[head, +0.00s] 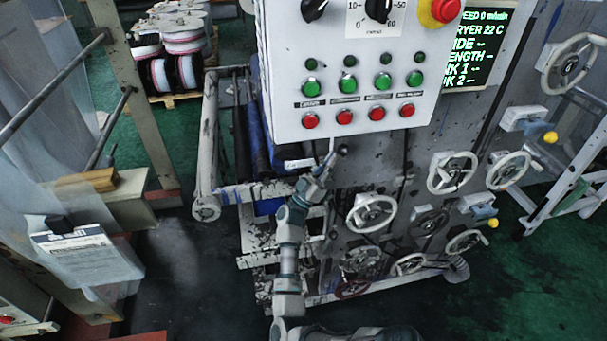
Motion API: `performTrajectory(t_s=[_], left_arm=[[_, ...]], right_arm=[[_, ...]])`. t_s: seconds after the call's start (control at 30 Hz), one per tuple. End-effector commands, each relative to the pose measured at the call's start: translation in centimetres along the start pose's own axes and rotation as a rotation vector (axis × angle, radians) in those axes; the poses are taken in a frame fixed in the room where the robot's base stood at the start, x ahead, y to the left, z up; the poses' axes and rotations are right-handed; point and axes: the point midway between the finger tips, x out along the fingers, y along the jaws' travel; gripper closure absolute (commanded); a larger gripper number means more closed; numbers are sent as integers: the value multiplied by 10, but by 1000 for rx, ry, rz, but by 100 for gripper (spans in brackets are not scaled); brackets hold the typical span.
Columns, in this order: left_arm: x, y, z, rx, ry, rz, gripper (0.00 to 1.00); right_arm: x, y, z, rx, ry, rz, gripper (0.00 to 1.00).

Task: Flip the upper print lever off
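Two levers with yellow ball knobs stick out from the grey machine front at the right. The upper lever (550,137) comes out of a pale block and its knob points to the lower right. The lower lever (493,223) comes out of a similar block, down and to the left of it. My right gripper (334,160) is in the middle, just below the white control box, well left of both levers and touching neither. Its fingers are small and dark here, and I cannot tell whether they are open. My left gripper is out of view.
A white control box (345,80) with green and red buttons and a red emergency knob overhangs my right gripper. Several handwheels (452,172) jut from the machine front around the levers. A clipboard (80,245) hangs at the left. Green floor (545,285) is open at lower right.

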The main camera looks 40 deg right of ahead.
Motion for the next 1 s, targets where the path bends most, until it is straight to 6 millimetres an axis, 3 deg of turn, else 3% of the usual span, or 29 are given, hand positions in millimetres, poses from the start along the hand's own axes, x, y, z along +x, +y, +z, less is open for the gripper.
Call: performTrajectory(t_s=[0.23,0.6,0.8,1.0], left_arm=[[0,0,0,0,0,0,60],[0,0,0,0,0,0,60],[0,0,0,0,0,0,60],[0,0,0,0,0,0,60]], right_arm=[[-36,-3,-1,1,0,-5,100],[-91,0,-68,3,1,-3,100],[-107,1,-86,1,2,-2,100],[-110,1,-90,0,3,0,100]])
